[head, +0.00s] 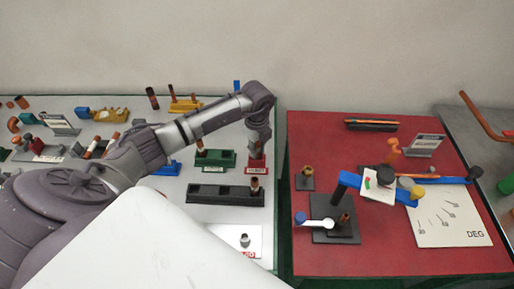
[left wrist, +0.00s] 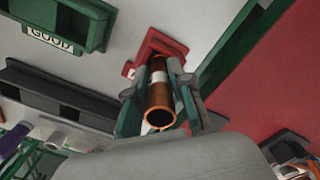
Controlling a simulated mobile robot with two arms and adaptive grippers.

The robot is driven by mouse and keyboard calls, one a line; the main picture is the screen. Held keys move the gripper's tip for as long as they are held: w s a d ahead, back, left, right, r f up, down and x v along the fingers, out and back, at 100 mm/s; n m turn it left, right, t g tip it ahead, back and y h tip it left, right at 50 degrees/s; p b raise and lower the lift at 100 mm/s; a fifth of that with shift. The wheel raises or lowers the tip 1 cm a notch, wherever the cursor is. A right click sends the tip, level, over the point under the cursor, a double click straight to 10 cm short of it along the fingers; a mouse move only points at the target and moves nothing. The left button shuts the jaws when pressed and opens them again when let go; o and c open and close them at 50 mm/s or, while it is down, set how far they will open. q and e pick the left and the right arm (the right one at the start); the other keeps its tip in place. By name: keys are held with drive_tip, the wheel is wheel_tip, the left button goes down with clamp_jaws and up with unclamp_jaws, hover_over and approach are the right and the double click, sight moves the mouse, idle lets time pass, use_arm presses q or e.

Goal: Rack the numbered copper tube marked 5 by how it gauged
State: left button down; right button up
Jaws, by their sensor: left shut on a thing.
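My left gripper (head: 258,150) points down over a small red rack (head: 257,169) on the light table. In the left wrist view, its fingers (left wrist: 160,105) are shut on a copper tube (left wrist: 159,97) with a white band. The tube's far end is at the red rack (left wrist: 152,47); I cannot tell how deep it sits. No number is readable on the tube. A green rack (head: 214,158), marked GOOD in the left wrist view (left wrist: 70,20), stands to the left of the red one. My right gripper is not in view.
A long black rack (head: 220,196) lies nearer than the red one, with a tube (head: 254,184) at its right end. The red mat (head: 350,255) to the right carries a blue-armed gauge (head: 350,181) and a DEG card (head: 460,225). Fittings crowd the table's left side.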

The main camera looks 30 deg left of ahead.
use_arm(q)
drive_tip(key=shift+f, duration=0.35)
drive_tip(key=c, duration=0.9)
unclamp_jaws()
drive_tip(key=shift+c, duration=0.2)
drive_tip(key=shift+r, duration=0.55)
wheel_tip(320, 180, up, 11)
